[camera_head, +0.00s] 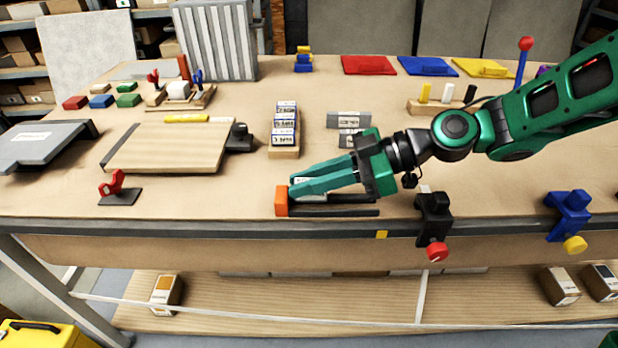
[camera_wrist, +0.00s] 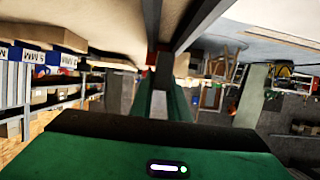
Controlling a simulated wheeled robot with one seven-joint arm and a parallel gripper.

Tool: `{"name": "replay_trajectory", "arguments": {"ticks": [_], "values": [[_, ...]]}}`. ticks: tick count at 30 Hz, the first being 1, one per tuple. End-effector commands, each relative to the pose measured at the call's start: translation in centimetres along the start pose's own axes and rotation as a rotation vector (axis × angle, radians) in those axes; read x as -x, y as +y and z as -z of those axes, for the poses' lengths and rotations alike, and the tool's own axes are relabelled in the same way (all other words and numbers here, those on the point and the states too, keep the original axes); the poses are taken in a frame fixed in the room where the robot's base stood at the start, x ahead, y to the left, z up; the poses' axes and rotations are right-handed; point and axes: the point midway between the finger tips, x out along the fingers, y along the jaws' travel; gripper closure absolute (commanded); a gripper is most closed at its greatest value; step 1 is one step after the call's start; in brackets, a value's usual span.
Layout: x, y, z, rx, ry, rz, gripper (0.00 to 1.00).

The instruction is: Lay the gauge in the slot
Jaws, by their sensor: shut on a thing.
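My gripper (camera_head: 296,188) reaches in low from the right, its green fingers shut on the gauge (camera_head: 312,182). Only a pale, labelled bit of the gauge shows between the fingers; the rest is hidden. The slot (camera_head: 338,211) appears as two dark parallel rails with an orange block (camera_head: 282,203) at their left end, near the table's front edge. The fingertips are close beside the orange block and over the rails. I cannot tell whether the gauge touches the slot. In the wrist view, the green fingers (camera_wrist: 158,100) point away, with dark bars beyond.
A wooden rack (camera_head: 284,153) of labelled blocks stands behind the gripper, with grey labelled blocks (camera_head: 349,120) to its right. A black clamp (camera_head: 434,215) with a red knob sits at the front edge. A wooden board (camera_head: 170,148) and red toggle clamp (camera_head: 117,185) lie left.

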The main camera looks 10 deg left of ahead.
Motion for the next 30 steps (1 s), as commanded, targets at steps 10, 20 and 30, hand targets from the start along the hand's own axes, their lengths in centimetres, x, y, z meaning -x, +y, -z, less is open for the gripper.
{"name": "replay_trajectory", "arguments": {"ticks": [10,20,30], "values": [[-0.3,0.0,-0.7,0.001,0.000,0.000,1.00],[-0.6,0.0,-1.3,-0.001,0.000,0.001,1.00],[-0.8,0.0,-2.0,0.000,0.001,0.001,1.00]]}}
